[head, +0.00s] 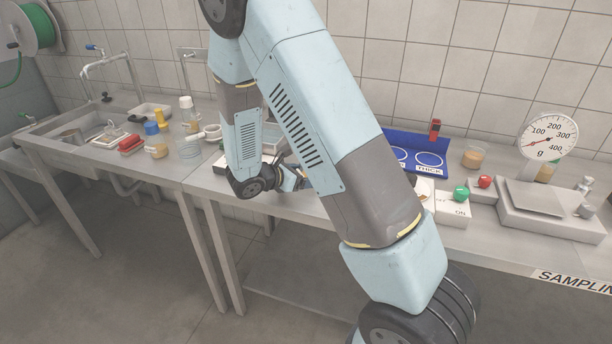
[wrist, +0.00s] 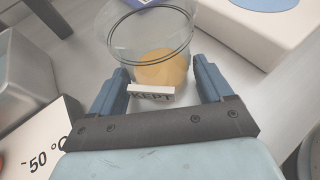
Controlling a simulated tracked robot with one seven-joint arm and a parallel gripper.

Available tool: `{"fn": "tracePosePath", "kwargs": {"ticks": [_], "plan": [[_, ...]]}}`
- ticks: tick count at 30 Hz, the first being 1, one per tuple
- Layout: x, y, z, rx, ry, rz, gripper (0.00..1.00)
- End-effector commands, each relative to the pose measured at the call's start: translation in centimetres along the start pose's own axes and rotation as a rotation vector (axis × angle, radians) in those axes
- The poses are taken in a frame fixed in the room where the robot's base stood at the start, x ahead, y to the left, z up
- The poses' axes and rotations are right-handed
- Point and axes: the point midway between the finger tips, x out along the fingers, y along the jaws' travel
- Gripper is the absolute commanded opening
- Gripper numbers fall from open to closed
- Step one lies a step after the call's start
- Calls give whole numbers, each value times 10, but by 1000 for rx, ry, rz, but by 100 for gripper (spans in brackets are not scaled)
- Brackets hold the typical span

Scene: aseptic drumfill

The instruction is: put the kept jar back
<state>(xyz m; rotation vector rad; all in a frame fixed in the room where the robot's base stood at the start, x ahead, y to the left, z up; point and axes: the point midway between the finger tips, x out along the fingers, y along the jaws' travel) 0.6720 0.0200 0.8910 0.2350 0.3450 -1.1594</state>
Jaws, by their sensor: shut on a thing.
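The kept jar (wrist: 150,35) is a clear round jar with yellow-orange contents in the wrist view. A small white tag reading KEPT (wrist: 152,92) shows at its near side. My gripper (wrist: 160,66) has its two dark blue fingers on either side of the jar, shut on it. Whether the jar touches the surface below is unclear.
A box marked -50 °C (wrist: 35,150) and a grey metal container (wrist: 22,75) are left of the jar. A dial scale (head: 535,197), a jar (head: 474,157) and red and green buttons (head: 461,193) stand right. Bottles, a clear beaker (head: 190,149) and a sink crowd the left bench.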

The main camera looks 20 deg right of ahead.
Motion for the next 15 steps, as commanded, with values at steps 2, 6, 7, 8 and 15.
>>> {"fn": "tracePosePath", "kwargs": {"ticks": [2, 6, 7, 8, 15], "plan": [[1, 0, -1, 0, 0, -1, 30], [1, 0, -2, 0, 0, -1, 89], [1, 0, -2, 0, 0, -1, 92], [1, 0, -2, 0, 0, -1, 95], [1, 0, -1, 0, 0, -1, 100]]}}
